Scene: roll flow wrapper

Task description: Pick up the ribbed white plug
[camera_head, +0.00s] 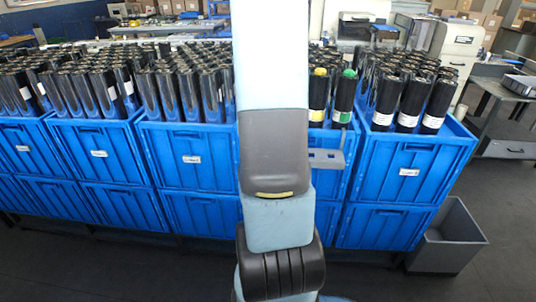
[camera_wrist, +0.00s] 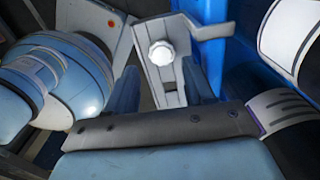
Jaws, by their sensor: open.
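The ribbed white plug (camera_wrist: 161,52) shows in the wrist view, near the top centre. It is small and round with a scalloped edge, and sits against a grey metal holder (camera_wrist: 152,82). My gripper (camera_wrist: 160,78) is open, with one dark blue finger on either side of the holder's lower part in the picture. The plug shows in the picture beyond the gap between the fingers, and nothing is held. How far the plug is from the fingertips I cannot tell. In the head view my arm hides the gripper and the plug is not visible.
A grey bracket (camera_head: 328,158) sticks out at the front of the blue crates (camera_head: 409,160), right of my arm. The crates hold many upright black rolls (camera_head: 385,95). Labelled rolls (camera_wrist: 285,110) show close on the wrist view's right. A grey bin (camera_head: 450,240) stands at right.

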